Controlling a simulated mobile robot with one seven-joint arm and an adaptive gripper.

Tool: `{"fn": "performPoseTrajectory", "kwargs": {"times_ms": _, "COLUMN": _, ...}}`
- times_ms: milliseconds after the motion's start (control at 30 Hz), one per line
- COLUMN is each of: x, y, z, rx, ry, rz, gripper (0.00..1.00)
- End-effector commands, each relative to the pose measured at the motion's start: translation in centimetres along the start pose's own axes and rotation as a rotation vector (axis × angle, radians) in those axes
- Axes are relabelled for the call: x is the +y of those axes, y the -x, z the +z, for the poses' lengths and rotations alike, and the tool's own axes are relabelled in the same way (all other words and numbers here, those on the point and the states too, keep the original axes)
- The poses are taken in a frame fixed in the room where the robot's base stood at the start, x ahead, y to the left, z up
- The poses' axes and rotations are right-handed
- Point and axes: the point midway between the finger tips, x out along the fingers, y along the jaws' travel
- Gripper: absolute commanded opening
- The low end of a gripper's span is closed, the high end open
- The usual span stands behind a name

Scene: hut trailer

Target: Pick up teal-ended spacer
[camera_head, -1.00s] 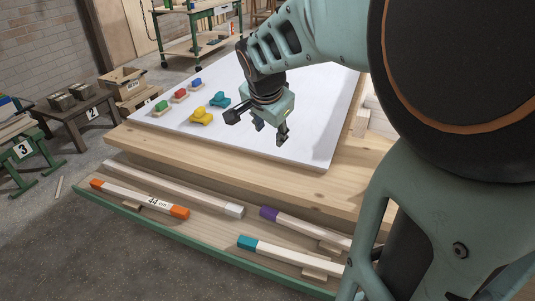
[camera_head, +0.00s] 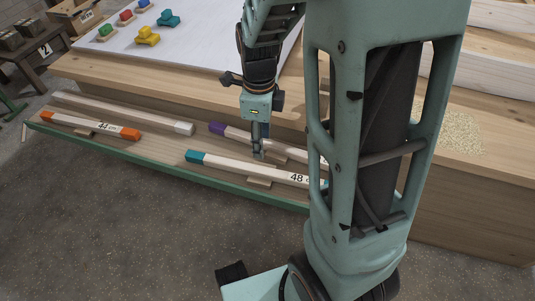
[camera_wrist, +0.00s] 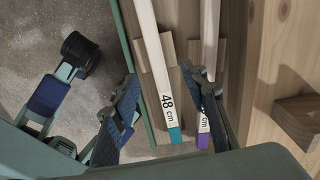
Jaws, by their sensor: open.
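The teal-ended spacer (camera_head: 240,168) is a long pale wooden bar marked 48 cm, lying on the low front shelf. Its teal end points left in the head view, and my arm hides its right part. In the wrist view the spacer (camera_wrist: 152,50) runs from the top down to its teal end, between my spread fingers. My gripper (camera_head: 258,153) is open and empty, pointing down over the spacer; it also shows in the wrist view (camera_wrist: 160,75). The height gap above the bar is hard to judge.
A purple-ended spacer (camera_head: 236,136) lies close behind, partly under my right finger in the wrist view. An orange-ended spacer (camera_head: 90,126) and a plain bar (camera_head: 120,111) lie to the left. The wooden bench edge (camera_head: 170,90) rises behind. Open floor lies in front.

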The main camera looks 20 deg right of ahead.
Motion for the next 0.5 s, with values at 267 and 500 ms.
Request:
{"fn": "performPoseTrajectory", "kwargs": {"times_ms": 267, "x": 0.7, "y": -3.2, "z": 0.0, "rx": 0.000, "ry": -0.040, "rz": 0.023, "gripper": 0.41}}
{"fn": "performPoseTrajectory", "kwargs": {"times_ms": 500, "x": 0.7, "y": -6.0, "z": 0.1, "rx": -0.001, "ry": -0.038, "rz": 0.020, "gripper": 0.41}}
